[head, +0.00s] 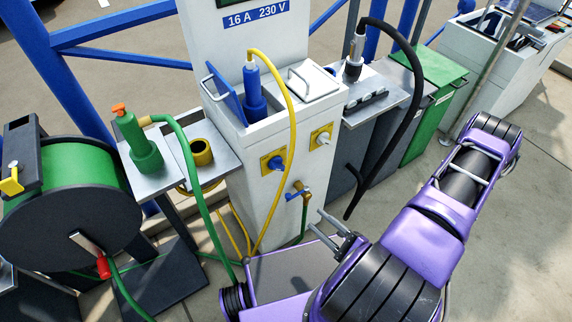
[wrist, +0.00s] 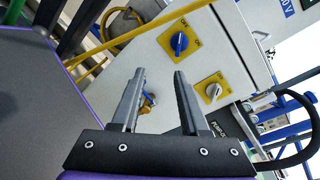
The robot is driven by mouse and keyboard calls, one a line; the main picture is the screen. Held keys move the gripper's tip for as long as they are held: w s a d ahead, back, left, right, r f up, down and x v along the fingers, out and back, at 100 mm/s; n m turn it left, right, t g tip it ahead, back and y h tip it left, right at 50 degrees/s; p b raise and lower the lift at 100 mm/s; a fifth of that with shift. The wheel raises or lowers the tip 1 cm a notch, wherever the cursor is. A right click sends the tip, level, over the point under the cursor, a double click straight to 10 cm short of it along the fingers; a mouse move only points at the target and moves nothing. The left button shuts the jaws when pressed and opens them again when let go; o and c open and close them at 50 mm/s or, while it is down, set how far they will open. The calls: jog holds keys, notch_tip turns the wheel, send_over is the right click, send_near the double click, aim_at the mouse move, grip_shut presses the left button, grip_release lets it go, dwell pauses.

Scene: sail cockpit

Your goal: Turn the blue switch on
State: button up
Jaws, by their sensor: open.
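The blue switch (head: 276,162) is a rotary knob on a yellow plate, on the front of the white power pedestal (head: 262,205). In the wrist view the blue switch (wrist: 179,43) is above the fingertips, and nothing touches it. Markings show on its plate, but I cannot read its setting surely. My gripper (head: 316,221) is open and empty, low and to the right of the switch in the head view. In the wrist view, my gripper (wrist: 160,73) has its two grey fingers apart, pointing towards the pedestal front.
A similar white switch (head: 322,138) sits right of the blue one. A blue-handled tap (head: 298,193) juts out below. A yellow cable (head: 291,105) hangs from a blue plug (head: 254,90), passing between the two switches. A black hose (head: 405,125) hangs at right.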

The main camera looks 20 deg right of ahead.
jog(key=w+r+m+t+h, duration=0.1)
jog(key=t, duration=0.1)
jog(key=b, duration=0.1)
send_near(280, 170)
jog(key=x, duration=0.9)
jog(key=shift+r, duration=0.1)
grip_shut()
